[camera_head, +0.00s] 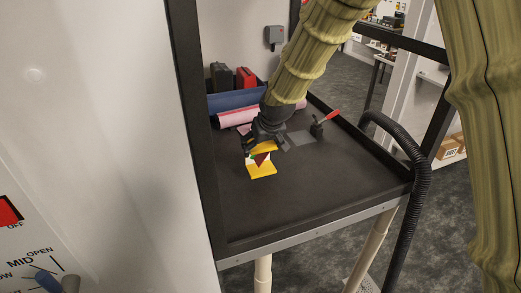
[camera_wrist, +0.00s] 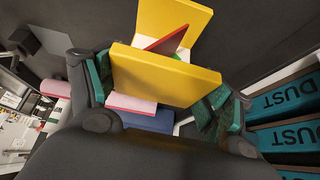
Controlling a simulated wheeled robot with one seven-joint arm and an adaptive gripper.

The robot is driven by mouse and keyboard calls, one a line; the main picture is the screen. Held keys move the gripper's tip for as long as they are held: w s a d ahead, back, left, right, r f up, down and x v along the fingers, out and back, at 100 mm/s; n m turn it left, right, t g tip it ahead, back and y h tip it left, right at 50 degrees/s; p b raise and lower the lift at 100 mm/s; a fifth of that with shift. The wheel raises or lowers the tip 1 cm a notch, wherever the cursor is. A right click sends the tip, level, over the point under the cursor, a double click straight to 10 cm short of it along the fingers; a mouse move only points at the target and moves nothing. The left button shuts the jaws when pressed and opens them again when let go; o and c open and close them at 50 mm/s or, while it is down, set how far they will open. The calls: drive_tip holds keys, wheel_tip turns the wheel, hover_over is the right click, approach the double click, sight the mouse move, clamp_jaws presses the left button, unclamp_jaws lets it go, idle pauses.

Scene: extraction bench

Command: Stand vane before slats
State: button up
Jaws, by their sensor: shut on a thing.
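The vane (camera_head: 262,171) looks like a yellow piece with two flat plates, a red triangle and a white part between them. My gripper (camera_head: 263,146) is shut on its upper yellow plate, over the middle of the dark bench top. In the wrist view the near yellow plate (camera_wrist: 165,76) lies between the green finger pads of my gripper (camera_wrist: 163,95). The red triangle and the other yellow plate show behind it. I cannot tell whether the vane touches the bench. I cannot make out the slats for certain.
Blue (camera_head: 235,101) and pink (camera_head: 236,117) rolls lie at the back of the bench (camera_head: 290,205), before black and red cases (camera_head: 245,77). A red-handled clamp (camera_head: 318,127) stands at right beside a grey patch (camera_head: 302,137). Teal DUST boxes (camera_wrist: 285,100) show at right. The bench front is clear.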

drive_tip(key=shift+w, duration=0.3)
drive_tip(key=shift+w+f+p, duration=0.1)
drive_tip(key=shift+f+p, duration=0.1)
drive_tip(key=shift+p, duration=0.2)
drive_tip(key=shift+f+p, duration=0.7)
drive_tip(key=shift+f, duration=0.9)
drive_tip(key=shift+f, duration=0.15)
drive_tip(key=o, duration=1.4)
drive_tip(key=shift+b+v, duration=1.75)
drive_tip(key=shift+v, duration=4.35)
drive_tip(key=shift+w, duration=0.1)
